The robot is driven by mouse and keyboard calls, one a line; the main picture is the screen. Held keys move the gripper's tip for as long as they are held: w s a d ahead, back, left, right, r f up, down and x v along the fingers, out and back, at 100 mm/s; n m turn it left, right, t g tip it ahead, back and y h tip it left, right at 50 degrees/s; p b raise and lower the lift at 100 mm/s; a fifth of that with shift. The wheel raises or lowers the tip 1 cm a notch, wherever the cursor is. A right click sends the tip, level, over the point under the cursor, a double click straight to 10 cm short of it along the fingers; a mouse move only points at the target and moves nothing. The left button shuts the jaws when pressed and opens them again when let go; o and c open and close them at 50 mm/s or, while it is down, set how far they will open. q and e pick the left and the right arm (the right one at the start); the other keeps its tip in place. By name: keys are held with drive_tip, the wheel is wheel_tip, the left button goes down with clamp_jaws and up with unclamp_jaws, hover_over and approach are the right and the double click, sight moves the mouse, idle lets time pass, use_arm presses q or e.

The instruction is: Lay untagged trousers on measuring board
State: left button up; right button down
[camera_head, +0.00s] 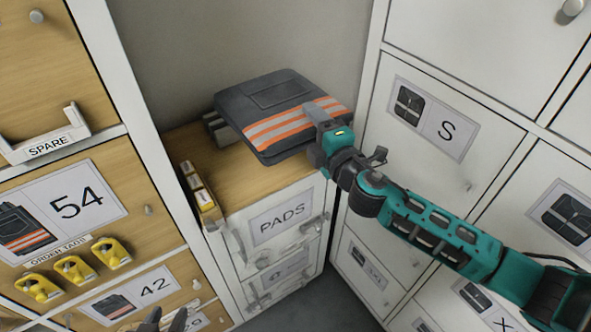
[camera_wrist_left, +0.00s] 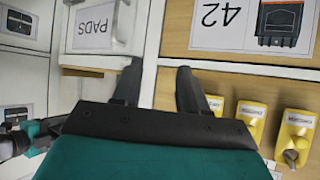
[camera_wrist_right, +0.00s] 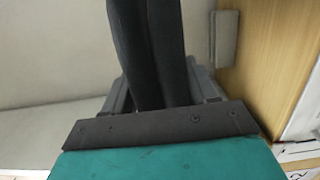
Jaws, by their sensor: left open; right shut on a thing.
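The folded dark grey trousers (camera_head: 270,95) with orange and silver stripes are over the wooden top (camera_head: 245,182) of the PADS cabinet. I see no tag on their visible side. My right gripper (camera_head: 322,122) is shut on their right edge; I cannot tell whether they touch the top. In the right wrist view my right gripper's fingers (camera_wrist_right: 155,50) are close together, with grey cloth partly hidden behind them. My left gripper (camera_wrist_left: 160,88) is open and empty, low in front of the drawers. No measuring board is clearly identifiable; a grey ridged piece (camera_head: 216,127) shows behind the trousers.
A small yellow-edged holder (camera_head: 198,192) stands on the cabinet top's left edge. Yellow order tags (camera_head: 75,269) hang on the left drawers, beside labels 54 (camera_head: 78,204) and 42 (camera_head: 154,287). White lockers, one marked S (camera_head: 445,130), stand right. The cabinet top's front is clear.

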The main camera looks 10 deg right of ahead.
wheel_tip(320, 180, down, 18)
drive_tip(key=b, duration=0.8)
drive_tip(key=shift+b, duration=0.4)
drive_tip(key=c, duration=0.8)
unclamp_jaws()
drive_tip(key=shift+f, duration=0.15)
drive_tip(key=o, duration=0.5)
drive_tip(key=shift+s, duration=0.1)
